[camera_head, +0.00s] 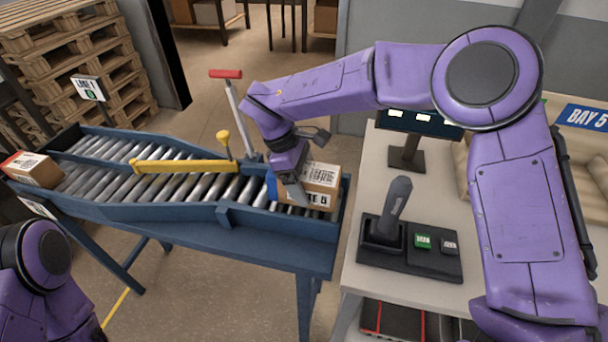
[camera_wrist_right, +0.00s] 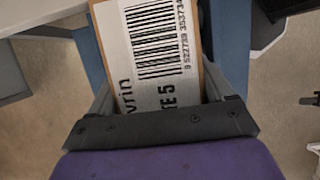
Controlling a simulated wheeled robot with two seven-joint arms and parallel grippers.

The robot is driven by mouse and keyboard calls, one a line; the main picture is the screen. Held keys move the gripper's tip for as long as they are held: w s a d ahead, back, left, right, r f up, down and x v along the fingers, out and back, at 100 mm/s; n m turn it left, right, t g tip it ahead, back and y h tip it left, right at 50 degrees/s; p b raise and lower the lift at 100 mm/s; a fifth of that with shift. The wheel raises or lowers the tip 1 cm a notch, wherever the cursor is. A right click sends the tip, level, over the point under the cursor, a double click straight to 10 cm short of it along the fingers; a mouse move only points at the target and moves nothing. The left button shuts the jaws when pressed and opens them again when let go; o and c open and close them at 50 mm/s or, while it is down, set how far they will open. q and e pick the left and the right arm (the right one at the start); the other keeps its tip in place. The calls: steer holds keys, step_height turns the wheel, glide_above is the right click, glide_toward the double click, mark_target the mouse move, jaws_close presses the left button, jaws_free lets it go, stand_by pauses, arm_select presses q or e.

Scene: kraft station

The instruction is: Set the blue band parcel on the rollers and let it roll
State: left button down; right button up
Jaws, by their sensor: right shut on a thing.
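A brown cardboard parcel (camera_head: 323,178) with a white barcode label is at the right end of the roller conveyor (camera_head: 188,185), low between its blue side rails. A blue patch shows at its left end beside my finger. My right gripper (camera_head: 294,188) reaches down over the parcel and is shut on it. In the right wrist view the parcel (camera_wrist_right: 165,60) lies between the two fingers, its label facing the camera. Whether its underside touches the rollers is hidden. My left gripper is out of view; only part of that arm shows at lower left.
A yellow bar (camera_head: 186,166) crosses the rollers. A red-handled lever (camera_head: 226,74) stands behind them. Another parcel (camera_head: 32,170) with a red end sits at the conveyor's left end. The table (camera_head: 370,205) at right holds a joystick panel (camera_head: 410,248) and a screen.

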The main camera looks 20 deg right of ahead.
steer(key=shift+f, duration=0.55)
steer(key=o, duration=1.2)
steer(key=v, duration=1)
steer(key=shift+r+b, duration=0.2)
steer(key=shift+b, duration=0.2)
steer(key=shift+r, duration=0.1)
